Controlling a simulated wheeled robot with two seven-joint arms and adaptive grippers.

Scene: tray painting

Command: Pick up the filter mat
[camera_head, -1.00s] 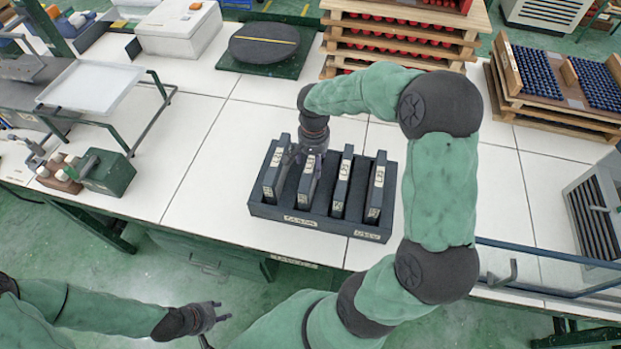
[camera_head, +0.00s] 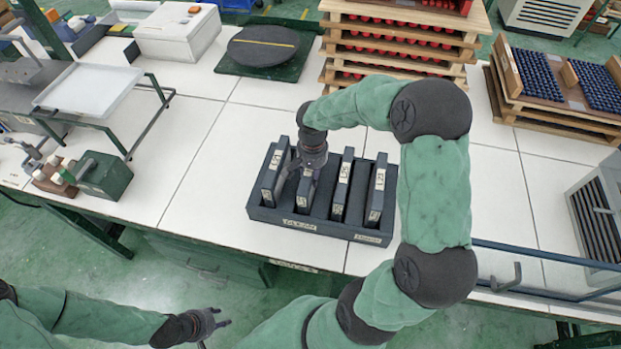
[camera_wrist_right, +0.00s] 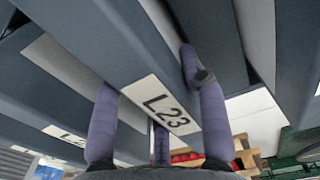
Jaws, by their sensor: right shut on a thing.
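A dark slotted rack (camera_head: 320,230) stands on the white table in the head view. It holds several upright dark grey slabs with white labels, which I take for the filter mats. My right gripper (camera_head: 306,172) is over the second slab from the left and hides much of it. In the right wrist view, its purple fingers (camera_wrist_right: 158,110) stand on both sides of the slab labelled L23 (camera_wrist_right: 130,60), shut on it. The slab still looks seated among the others. My left gripper (camera_head: 218,319) is empty in front of the table, its fingers apart.
Neighbouring slabs (camera_head: 343,183) stand close on either side of the gripped one. A round black plate (camera_head: 262,46) and wooden racks (camera_head: 400,45) of red items stand behind. A metal tray stand (camera_head: 90,88) is at left.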

